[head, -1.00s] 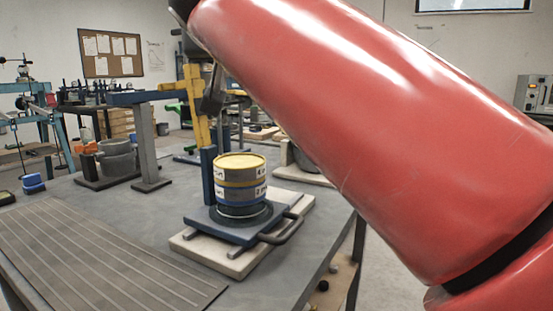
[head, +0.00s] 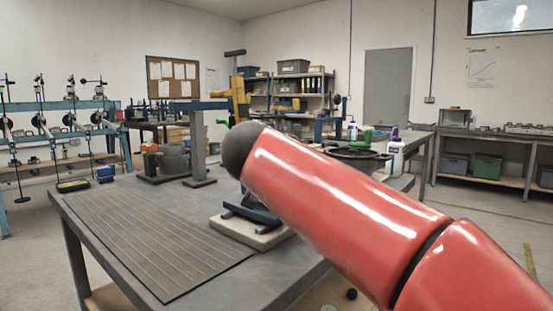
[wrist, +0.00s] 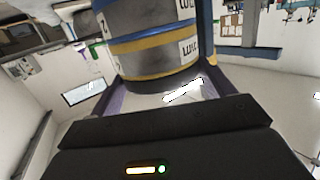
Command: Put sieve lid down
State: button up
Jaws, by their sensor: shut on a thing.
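My gripper (wrist: 160,78) shows in the wrist view, its two fingers either side of the near end of a banded sieve stack (wrist: 158,50). The stack has grey, blue and yellow bands with printed labels. The dark rim at the end nearest my jaws appears to be the sieve lid (wrist: 155,86), held between the fingers. Whether it rests on the stack I cannot tell. The wrist picture looks upside down. In the head view my red arm hides the stack and my gripper. Only the shaker's blue base (head: 250,214) and pale slab (head: 243,234) show.
A grooved grey mat (head: 155,240) lies on the workbench (head: 85,215). A grey pot (head: 172,160) and a grey post (head: 198,150) stand behind it. A white bottle (head: 395,158) is on a farther bench. The mat area is clear.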

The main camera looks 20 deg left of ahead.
jog(key=shift+r, duration=0.1)
jog(key=shift+f, duration=0.2)
jog(key=o, duration=1.1)
jog(key=shift+r, duration=0.2)
jog(key=shift+s, duration=0.25)
jog(key=b+v, duration=0.2)
jog(key=v, duration=0.9)
jog(key=shift+s, duration=0.3)
jog(key=shift+d, duration=0.15)
